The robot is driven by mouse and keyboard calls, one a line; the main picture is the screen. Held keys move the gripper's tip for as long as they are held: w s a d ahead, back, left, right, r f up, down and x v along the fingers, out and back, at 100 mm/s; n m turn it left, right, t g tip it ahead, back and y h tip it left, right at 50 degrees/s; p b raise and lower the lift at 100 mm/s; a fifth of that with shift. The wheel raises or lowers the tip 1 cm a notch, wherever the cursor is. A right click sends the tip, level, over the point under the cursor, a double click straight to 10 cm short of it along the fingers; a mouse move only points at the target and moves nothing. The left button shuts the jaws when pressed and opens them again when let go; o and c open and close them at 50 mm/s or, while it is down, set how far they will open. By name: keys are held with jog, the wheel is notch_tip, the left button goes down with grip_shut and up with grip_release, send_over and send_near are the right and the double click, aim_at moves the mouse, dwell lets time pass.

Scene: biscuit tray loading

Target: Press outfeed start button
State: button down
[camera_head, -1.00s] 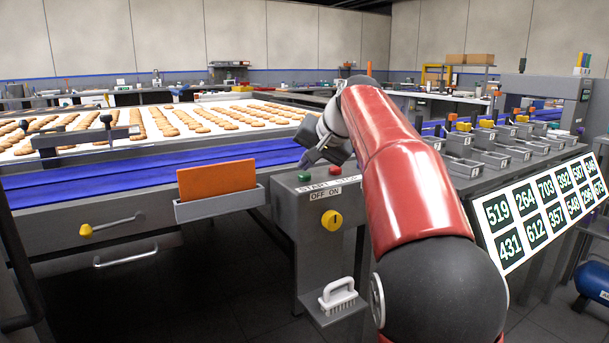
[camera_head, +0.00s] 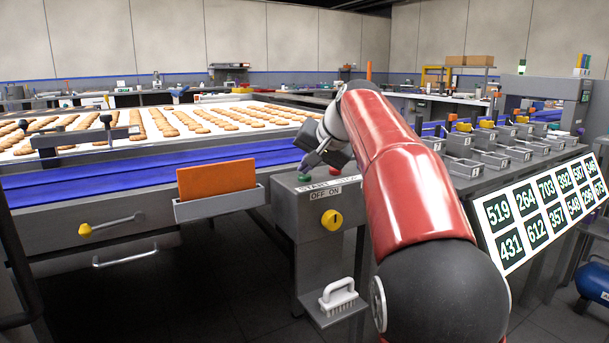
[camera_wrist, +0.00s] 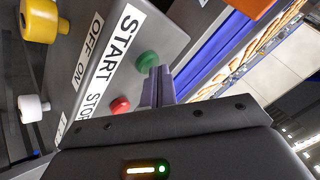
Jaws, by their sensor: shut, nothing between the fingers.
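The green start button (camera_head: 304,178) sits on the sloped top of the grey control box (camera_head: 312,230), left of the red button (camera_head: 335,171). A START label lies below the green button. My gripper (camera_head: 305,168) is shut and empty, with its fingertips right at the green button in the head view. In the wrist view the closed fingertips (camera_wrist: 160,72) overlap the right edge of the green button (camera_wrist: 147,60). I cannot tell whether they touch it. The red button also shows in the wrist view (camera_wrist: 120,105), left of the fingers.
A yellow knob (camera_head: 331,220) is on the box front, with a white brush (camera_head: 338,296) on a ledge below. An orange panel (camera_head: 217,180) stands in a grey holder to the left. Behind are a blue belt (camera_head: 110,180) and rows of biscuits.

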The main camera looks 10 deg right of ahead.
aim_at(307, 176)
dwell(0.4)
jog(key=shift+r+p, duration=0.85)
jog(key=shift+p, duration=0.2)
notch_tip(307, 176, up, 3)
jog(key=p, duration=0.3)
jog(key=shift+r, duration=1)
